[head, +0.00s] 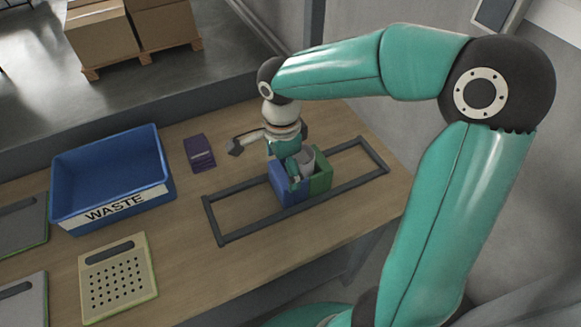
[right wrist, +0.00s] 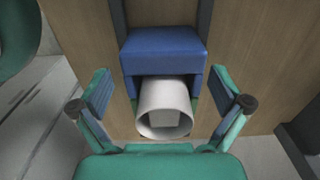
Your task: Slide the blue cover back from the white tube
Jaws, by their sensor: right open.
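The blue cover (right wrist: 163,50) is a blue block shape at one end of the white tube (right wrist: 165,108). The tube's open end faces my right gripper (right wrist: 160,90) in the right wrist view. That gripper is open and empty, with one finger on each side of the tube, apart from it. In the head view the gripper (head: 292,165) hangs over the blue cover (head: 288,190), the white tube (head: 307,158) and a green block (head: 321,174), partly hiding them. My left gripper is not in view.
A dark rectangular rail frame (head: 262,228) lies around the blocks on the wooden table (head: 250,255). A blue WASTE bin (head: 112,165), a purple item (head: 199,152) and a perforated board (head: 120,275) are to the left. Bare table lies in front of the frame.

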